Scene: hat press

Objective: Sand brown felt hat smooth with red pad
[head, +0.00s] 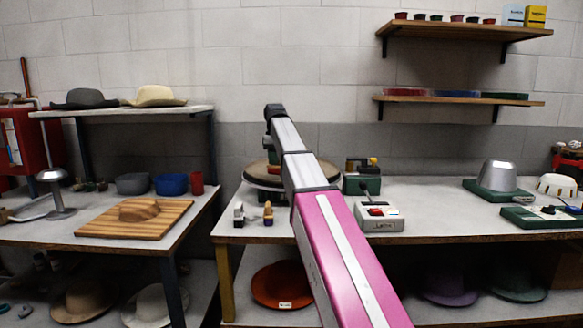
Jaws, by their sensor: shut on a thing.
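A wide, round brown felt hat (253,174) sits on the right-hand bench near the wall, on what looks like a round base. My pink and grey arm crosses in front of it and hides much of its middle and right side. My gripper (271,161) points down over the hat, small and partly hidden behind my arm. A small reddish patch, the red pad (273,170), shows at its tips, low over the hat. I cannot tell whether the pad touches the felt.
A green machine (360,178) and a grey control box (379,217) stand right of the hat. A small white item (239,214) and a small bottle (268,213) stand in front. A slatted board (100,222) lies on the left bench. A gap separates the benches.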

